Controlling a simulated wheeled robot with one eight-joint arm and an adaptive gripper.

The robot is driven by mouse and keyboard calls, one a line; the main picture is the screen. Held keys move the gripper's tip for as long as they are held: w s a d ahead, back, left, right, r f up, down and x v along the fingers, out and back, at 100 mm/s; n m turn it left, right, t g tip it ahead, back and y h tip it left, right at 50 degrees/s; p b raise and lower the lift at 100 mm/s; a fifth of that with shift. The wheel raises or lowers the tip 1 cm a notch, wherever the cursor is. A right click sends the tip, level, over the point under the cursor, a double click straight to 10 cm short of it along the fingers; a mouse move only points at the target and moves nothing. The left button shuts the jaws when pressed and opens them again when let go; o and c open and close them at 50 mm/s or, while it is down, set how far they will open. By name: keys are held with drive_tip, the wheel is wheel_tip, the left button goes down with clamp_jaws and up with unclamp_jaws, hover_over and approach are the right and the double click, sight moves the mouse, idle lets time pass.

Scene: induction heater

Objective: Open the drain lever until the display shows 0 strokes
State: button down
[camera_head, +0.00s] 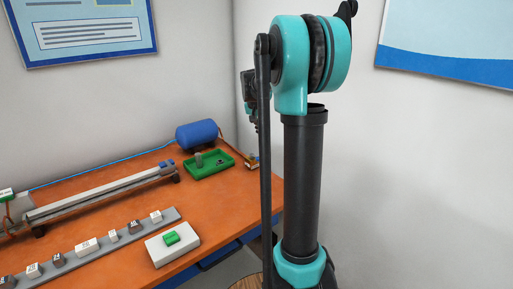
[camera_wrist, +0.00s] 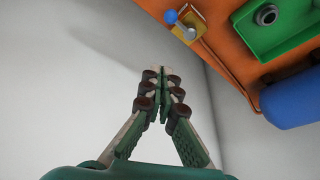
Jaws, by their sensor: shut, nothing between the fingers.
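In the wrist view, a small lever with a blue knob (camera_wrist: 171,16) stands on a brass-coloured block (camera_wrist: 188,30) at the orange table's edge. A copper pipe runs from the block toward a blue tank (camera_wrist: 292,98). In the head view, the brass block (camera_head: 252,161) is small at the table's far right corner. My gripper (camera_wrist: 163,72) is shut and empty, fingertips together in front of the grey wall. It appears below and left of the lever, apart from it. A small white box with green (camera_head: 6,194) at the left edge may be a display; I cannot read it.
A green tray (camera_wrist: 265,45) holds a round metal part. The blue tank (camera_head: 197,134) stands behind this tray. A long metal rail (camera_head: 100,195), a row of small blocks (camera_head: 85,247) and a white box with a green button (camera_head: 172,246) occupy the table (camera_head: 215,215).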

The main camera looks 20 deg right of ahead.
sight(255, 157)
drive_tip(key=shift+w, duration=0.25)
drive_tip(key=x, duration=0.3)
drive_tip(key=s+a+x, duration=0.1)
drive_tip(key=x, duration=0.5)
drive_tip(key=shift+s+a+f, duration=0.15)
drive_tip(key=shift+s+f, duration=0.15)
drive_tip(key=shift+f, duration=0.25)
drive_tip(key=shift+s+a+f, duration=0.1)
drive_tip(key=shift+s+a, duration=0.4)
drive_tip(key=shift+s, duration=0.1)
